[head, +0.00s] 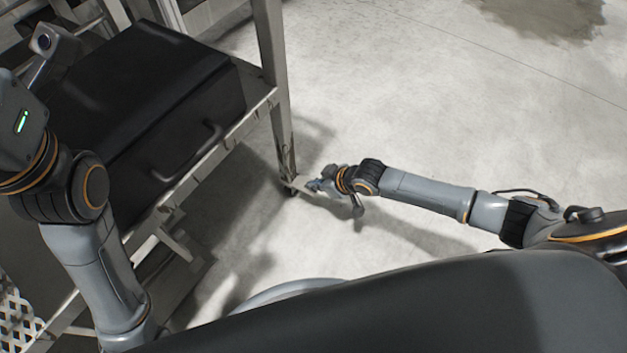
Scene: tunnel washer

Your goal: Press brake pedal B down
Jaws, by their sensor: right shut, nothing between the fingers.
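A metal cart (258,105) stands at the left. At the foot of its near right leg there is a small pale metal part (299,183), close to the floor; it looks like the brake pedal, but I see no letter on it. My right gripper (316,186) reaches in low from the right. It is shut and empty, with its fingertips right beside the pale part; I cannot tell whether they touch. The caster under the leg is mostly hidden. My left arm comes up at the left edge, and its fingers are not visible.
A black case (145,95) with a handle lies on the cart's top. A lower frame bar (165,238) and a white lattice panel (17,315) are at the lower left. The concrete floor (430,90) to the right of the cart is clear.

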